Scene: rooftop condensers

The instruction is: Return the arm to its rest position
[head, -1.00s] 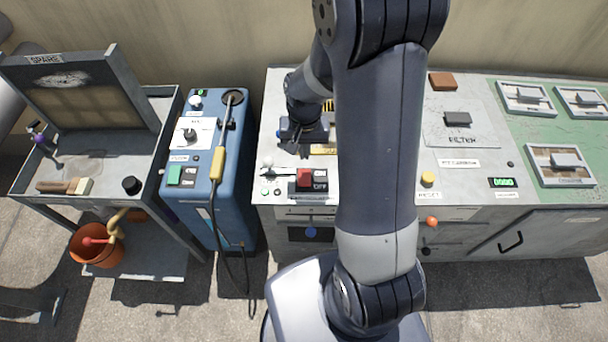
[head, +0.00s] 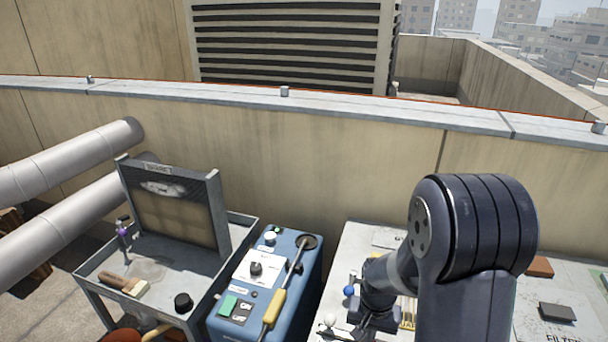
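My arm comes up from the bottom right and bends down to the left. My gripper (head: 374,318) is dark and hangs over the left part of the grey bench (head: 350,241). Its fingers are too small and too hidden to tell whether they are open or shut. I see nothing clearly held. A blue ball knob (head: 349,290) shows just left of the gripper, and a white ball knob (head: 330,320) is lower left. My arm hides much of the bench.
A blue machine (head: 313,285) with a yellow-handled wand (head: 274,307) stands left of the bench. A grey cart (head: 85,270) holds an upright framed filter (head: 172,205), a brush (head: 124,285) and a black knob (head: 183,302). A parapet wall (head: 300,150) runs behind.

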